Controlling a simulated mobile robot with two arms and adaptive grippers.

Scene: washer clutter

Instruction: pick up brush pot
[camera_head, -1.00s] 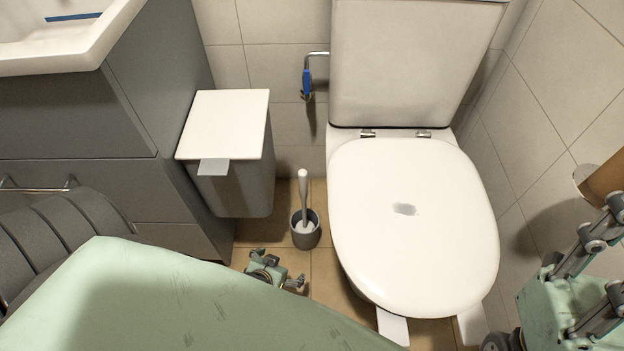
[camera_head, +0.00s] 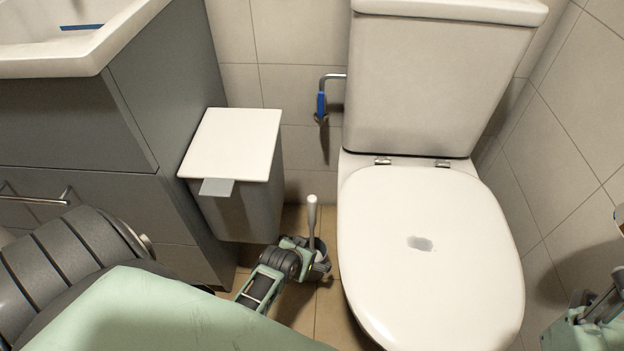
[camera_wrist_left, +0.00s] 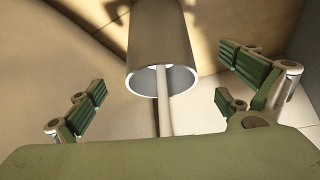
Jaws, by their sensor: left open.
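The brush pot is a small dark grey cup on the tiled floor between the bin and the toilet. In the head view its rim (camera_head: 320,244) shows partly behind my left gripper (camera_head: 317,262), with the white brush handle (camera_head: 311,214) standing up out of it. In the left wrist view the pot (camera_wrist_left: 160,42) lies between the fingers of my left gripper (camera_wrist_left: 163,88), with gaps on both sides. The left gripper is open and low beside the pot. Part of my right gripper (camera_head: 592,312) shows at the right edge; its fingertips are cut off.
The toilet (camera_head: 432,250) stands close on the right of the pot. A grey bin with a white lid (camera_head: 232,145) is on the left, beside the grey cabinet (camera_head: 75,120). Floor room is narrow.

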